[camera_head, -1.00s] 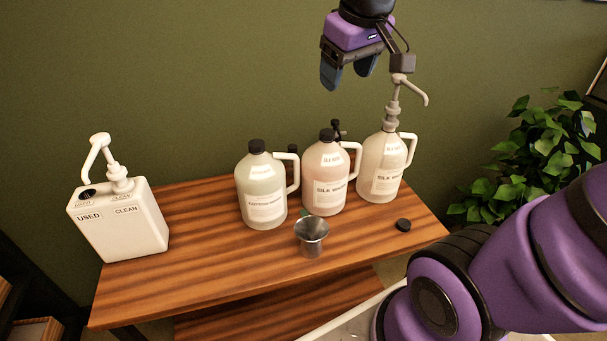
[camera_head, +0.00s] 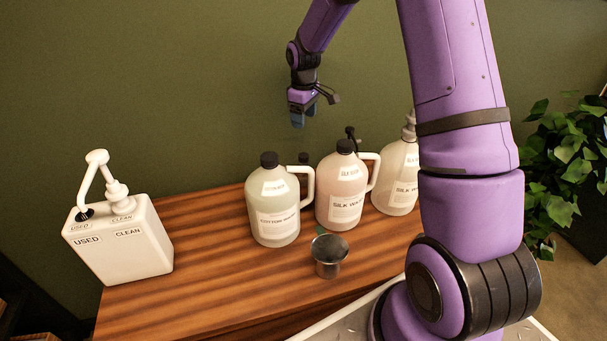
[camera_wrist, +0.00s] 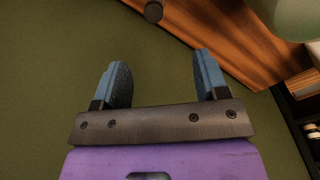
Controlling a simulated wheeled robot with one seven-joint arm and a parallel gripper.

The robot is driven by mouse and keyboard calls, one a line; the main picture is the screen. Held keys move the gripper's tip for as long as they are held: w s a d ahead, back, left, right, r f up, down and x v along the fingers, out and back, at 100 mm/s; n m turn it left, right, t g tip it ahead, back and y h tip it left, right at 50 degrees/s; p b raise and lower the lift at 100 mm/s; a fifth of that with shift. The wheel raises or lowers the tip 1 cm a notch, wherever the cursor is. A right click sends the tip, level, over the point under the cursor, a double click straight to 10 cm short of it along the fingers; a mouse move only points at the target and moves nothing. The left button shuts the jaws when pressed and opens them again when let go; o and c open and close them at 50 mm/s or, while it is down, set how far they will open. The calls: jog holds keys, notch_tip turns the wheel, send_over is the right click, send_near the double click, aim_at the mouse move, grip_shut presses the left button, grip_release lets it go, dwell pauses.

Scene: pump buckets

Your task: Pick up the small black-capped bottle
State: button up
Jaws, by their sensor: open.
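A small bottle with a black cap (camera_head: 304,158) stands behind the jugs in the head view, in the gap between the left and middle ones. Its body is mostly hidden by the left jug's handle. My gripper (camera_head: 297,122) hangs in the air above and behind the jugs, close above that cap in the picture, fingers pointing down. In the wrist view my gripper (camera_wrist: 160,78) is open, with nothing between its blue fingers. A dark round cap (camera_wrist: 153,11) shows at the top edge beyond the fingers; I cannot tell surely whose it is.
Left jug (camera_head: 273,213), pink middle jug (camera_head: 341,200) and right pump jug (camera_head: 397,185) stand in a row on the wooden table (camera_head: 215,270). A metal cup (camera_head: 328,262) stands in front. A white USED/CLEAN container (camera_head: 122,250) is left. Another black top (camera_head: 351,134) shows behind the middle jug.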

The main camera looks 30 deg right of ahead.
send_near(305, 156)
jog(key=shift+w+d+f+n+g, duration=0.3)
jog(key=shift+w+f+n, duration=0.1)
jog(key=shift+w, duration=0.2)
notch_tip(305, 156, down, 11)
jog(key=shift+s+a+r, duration=0.1)
jog(key=shift+s+a, duration=0.05)
jog(key=shift+c, duration=0.5)
jog(key=c, duration=1.1)
